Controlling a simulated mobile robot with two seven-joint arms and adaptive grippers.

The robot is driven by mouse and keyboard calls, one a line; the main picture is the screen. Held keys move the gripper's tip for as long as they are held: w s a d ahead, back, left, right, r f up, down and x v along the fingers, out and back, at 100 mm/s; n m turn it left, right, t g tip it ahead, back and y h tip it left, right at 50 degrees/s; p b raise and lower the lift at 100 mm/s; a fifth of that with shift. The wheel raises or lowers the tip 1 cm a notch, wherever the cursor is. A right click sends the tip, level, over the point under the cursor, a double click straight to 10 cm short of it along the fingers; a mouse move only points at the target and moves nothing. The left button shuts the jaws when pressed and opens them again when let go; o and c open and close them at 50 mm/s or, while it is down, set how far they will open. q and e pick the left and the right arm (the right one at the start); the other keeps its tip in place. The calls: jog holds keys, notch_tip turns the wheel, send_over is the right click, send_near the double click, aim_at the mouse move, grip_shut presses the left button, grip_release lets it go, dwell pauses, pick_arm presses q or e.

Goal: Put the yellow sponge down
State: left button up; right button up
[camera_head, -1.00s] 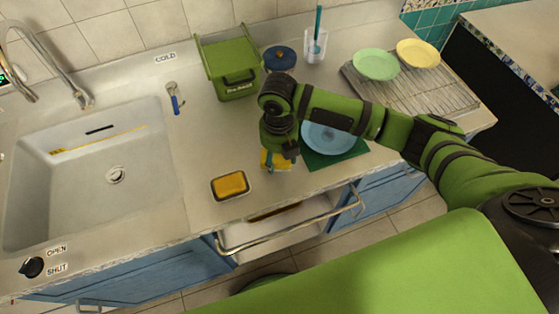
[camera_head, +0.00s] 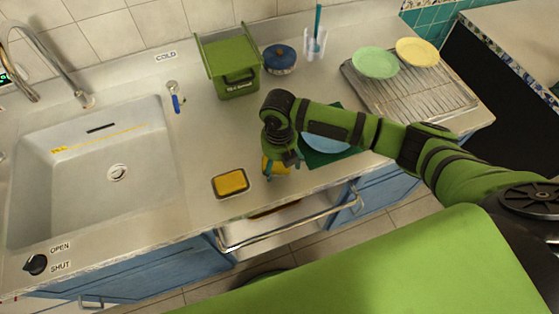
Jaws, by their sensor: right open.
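A yellow sponge (camera_head: 281,168) lies on the counter under my right gripper (camera_head: 282,168), near the counter's front edge. The gripper points down and hides much of the sponge. Its fingers are open, one on each side of the sponge; I cannot tell whether they still touch it. A second yellow sponge-like block (camera_head: 231,182) lies in a small dark-rimmed dish just to the left. My left gripper is not in view.
A light blue plate (camera_head: 328,143) on a dark green mat (camera_head: 317,158) is right of the gripper, partly behind my arm. A green bin (camera_head: 232,70), blue pot (camera_head: 280,58) and dish rack (camera_head: 415,100) stand behind. The sink (camera_head: 60,200) is at left; an open drawer (camera_head: 275,225) is below.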

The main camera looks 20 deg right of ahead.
jog(key=shift+r, duration=0.3)
notch_tip(320, 180, up, 12)
jog(key=b, duration=0.2)
jog(key=shift+w+b, duration=0.15)
jog(key=shift+b, duration=0.15)
jog(key=shift+f, duration=0.15)
